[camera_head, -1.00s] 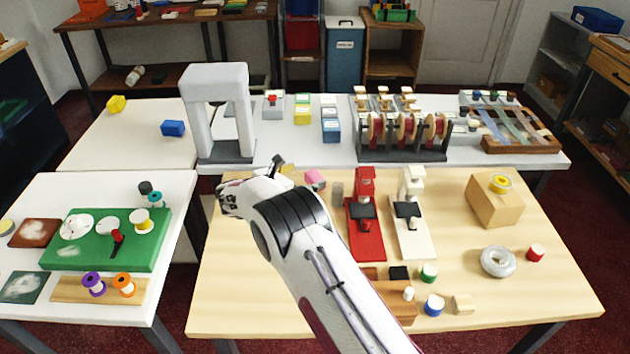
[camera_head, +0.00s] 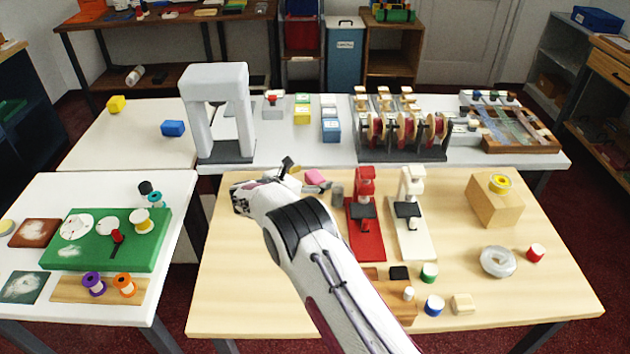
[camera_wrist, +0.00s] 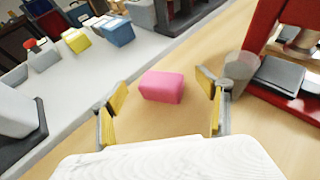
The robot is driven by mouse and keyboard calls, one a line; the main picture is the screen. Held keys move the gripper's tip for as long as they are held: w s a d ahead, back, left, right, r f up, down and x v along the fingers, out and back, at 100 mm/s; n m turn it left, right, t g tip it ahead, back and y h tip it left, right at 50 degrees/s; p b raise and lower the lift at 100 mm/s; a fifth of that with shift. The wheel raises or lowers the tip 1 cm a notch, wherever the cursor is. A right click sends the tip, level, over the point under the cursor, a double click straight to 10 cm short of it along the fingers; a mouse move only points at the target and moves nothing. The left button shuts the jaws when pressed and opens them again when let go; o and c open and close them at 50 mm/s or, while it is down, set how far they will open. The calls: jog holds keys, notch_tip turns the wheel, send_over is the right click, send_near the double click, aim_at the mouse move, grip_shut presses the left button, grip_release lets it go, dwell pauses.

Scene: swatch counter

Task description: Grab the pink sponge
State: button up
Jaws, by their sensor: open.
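The pink sponge (camera_wrist: 162,87) lies on the wooden table (camera_wrist: 195,58), ahead of and between my fingers in the wrist view. In the head view the sponge (camera_head: 317,178) shows near the table's back edge, just right of my gripper's finger. My gripper (camera_wrist: 162,112) is open and empty, with a yellow-padded finger on each side of the sponge's line. The sponge looks a little beyond the fingertips, and no contact shows. In the head view my gripper (camera_head: 290,171) is partly hidden by my wrist.
A grey cylinder (camera_wrist: 240,67) stands close to my right finger in the wrist view. Beyond it is a red press (camera_head: 366,215), with a white press (camera_head: 408,210) farther right. The grey arch (camera_head: 215,75) stands on the white table behind.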

jog(key=shift+x, duration=1.2)
jog(key=c, duration=1)
